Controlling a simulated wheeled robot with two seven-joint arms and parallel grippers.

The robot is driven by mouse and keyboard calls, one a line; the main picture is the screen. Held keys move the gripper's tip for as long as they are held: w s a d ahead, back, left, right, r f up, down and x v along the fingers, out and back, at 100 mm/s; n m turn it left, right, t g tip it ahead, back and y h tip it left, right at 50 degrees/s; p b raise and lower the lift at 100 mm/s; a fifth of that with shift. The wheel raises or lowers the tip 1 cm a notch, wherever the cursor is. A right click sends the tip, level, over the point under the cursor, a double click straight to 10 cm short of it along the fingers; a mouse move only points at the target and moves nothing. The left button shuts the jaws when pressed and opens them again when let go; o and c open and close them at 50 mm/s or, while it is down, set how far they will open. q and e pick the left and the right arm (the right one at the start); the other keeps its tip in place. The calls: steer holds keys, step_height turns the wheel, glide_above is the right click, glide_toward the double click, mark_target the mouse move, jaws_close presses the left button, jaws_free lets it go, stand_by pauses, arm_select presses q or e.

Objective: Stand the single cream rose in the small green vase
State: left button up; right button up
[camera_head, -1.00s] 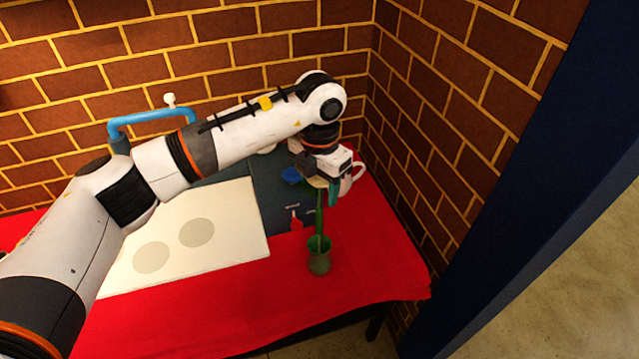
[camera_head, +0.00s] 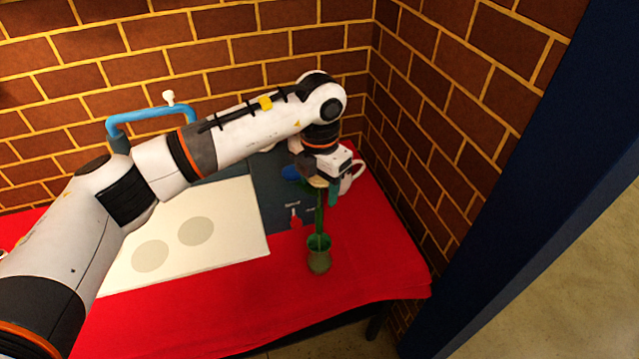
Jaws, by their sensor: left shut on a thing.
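The small green vase (camera_head: 319,262) stands upright on the red cloth near the right part of the table. My left gripper (camera_head: 320,183) is above and slightly behind it, shut on the cream rose (camera_head: 319,215). The rose's green stem hangs down nearly upright from the gripper. Its lower end meets the vase mouth in the picture and appears to be inside the opening. Most of the cream bloom is hidden by the gripper; only a little pale edge shows. My right gripper is not in view.
A white mug (camera_head: 357,172) is close behind and right of the gripper. A dark mat (camera_head: 275,200) with a small red-handled tool (camera_head: 295,220) lies left of it. A cream board (camera_head: 225,258) with grey circles lies further left. Brick walls close off the back and right.

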arm_select(q)
steer(key=shift+f, duration=0.1)
steer(key=o, duration=1)
steer(key=shift+o, duration=0.2)
